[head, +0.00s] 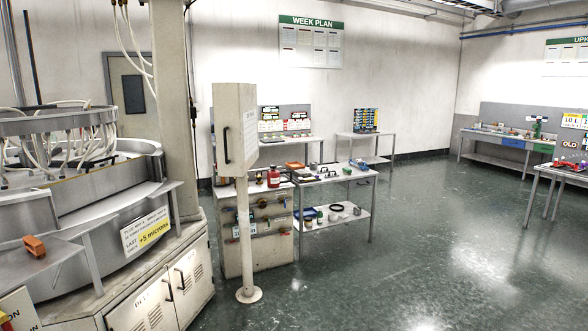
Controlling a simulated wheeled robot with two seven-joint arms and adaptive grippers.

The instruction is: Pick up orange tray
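An orange, flat tray-like thing (294,165) lies on the grey-topped table in the middle distance, near its back left corner. It is small in the head view and partly behind other items, so I cannot tell what is in it. A smaller orange-brown block (34,246) sits on the grey shelf at the left, close to me. Neither of my grippers shows in the head view.
A red canister (273,177) stands on the drawer cabinet (262,240) beside the table (330,172). A post with a control box (235,130) stands in front. A large lapping machine (100,210) fills the left. Green floor (420,240) is open at centre right.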

